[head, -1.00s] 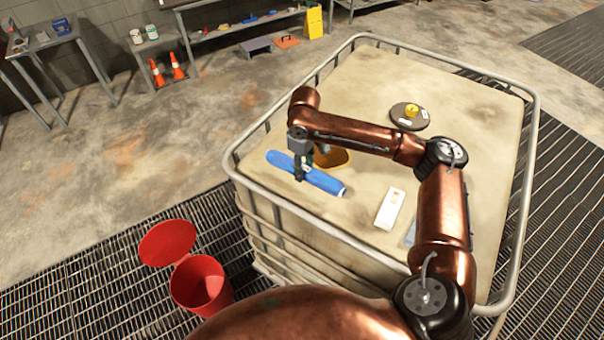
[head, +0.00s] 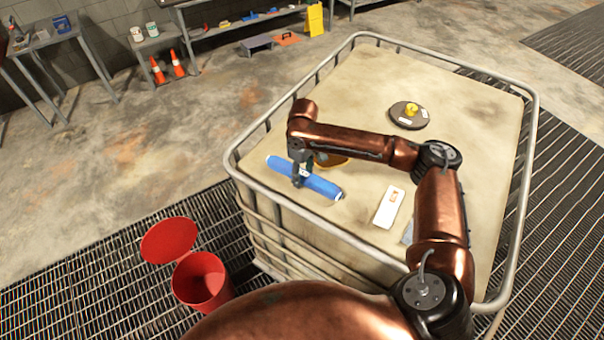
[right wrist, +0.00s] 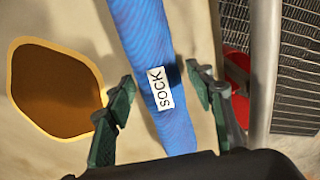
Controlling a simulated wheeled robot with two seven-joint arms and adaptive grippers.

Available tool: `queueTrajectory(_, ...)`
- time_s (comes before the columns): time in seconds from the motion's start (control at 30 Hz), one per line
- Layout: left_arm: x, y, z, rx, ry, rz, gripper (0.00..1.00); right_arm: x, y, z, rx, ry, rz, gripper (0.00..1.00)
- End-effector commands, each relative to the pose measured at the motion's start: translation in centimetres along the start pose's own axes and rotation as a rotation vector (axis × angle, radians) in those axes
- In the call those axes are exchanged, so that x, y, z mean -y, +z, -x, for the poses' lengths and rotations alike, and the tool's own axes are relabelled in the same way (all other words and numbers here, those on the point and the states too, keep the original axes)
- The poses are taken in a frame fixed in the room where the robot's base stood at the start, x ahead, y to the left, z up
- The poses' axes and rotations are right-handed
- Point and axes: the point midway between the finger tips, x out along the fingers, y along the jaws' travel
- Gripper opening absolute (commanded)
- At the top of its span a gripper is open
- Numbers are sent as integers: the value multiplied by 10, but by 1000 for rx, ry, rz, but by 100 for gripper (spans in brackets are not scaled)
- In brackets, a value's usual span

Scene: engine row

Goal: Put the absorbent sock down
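The absorbent sock (head: 322,187) is a long blue roll at the near left of the tank's pale top (head: 375,90). It appears to lie on that top, though close contact is hard to tell. In the right wrist view the sock (right wrist: 150,45) runs between my fingers, its white SOCK label facing me. My right gripper (head: 300,178) is around the middle of the sock. In the right wrist view its green-padded fingers (right wrist: 163,105) stand apart, with a gap on each side of the sock. My left gripper is out of view.
A brown, yellow-rimmed patch (right wrist: 55,88) lies beside the sock. A round dark lid (head: 409,115) with a yellow knob and a white labelled item (head: 389,207) are on the top. A metal rail (head: 450,58) edges it. A red bin (head: 202,282) stands open below.

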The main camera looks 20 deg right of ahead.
Motion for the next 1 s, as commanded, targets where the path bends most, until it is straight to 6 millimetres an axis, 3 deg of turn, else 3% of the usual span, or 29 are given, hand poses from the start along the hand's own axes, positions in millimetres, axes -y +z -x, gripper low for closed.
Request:
queueTrajectory(0.3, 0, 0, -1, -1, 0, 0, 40, 0, 0, 1, -1, 1, 0, 53)
queueTrajectory(0.43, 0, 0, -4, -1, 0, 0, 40, 0, -1, 10, -4, 1, 0, 53)
queueTrajectory(0.8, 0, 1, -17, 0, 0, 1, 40, 0, -1, 84, -4, 1, -1, 53)
queueTrajectory(1.0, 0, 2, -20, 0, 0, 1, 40, 0, -1, 113, -3, 0, 0, 53)
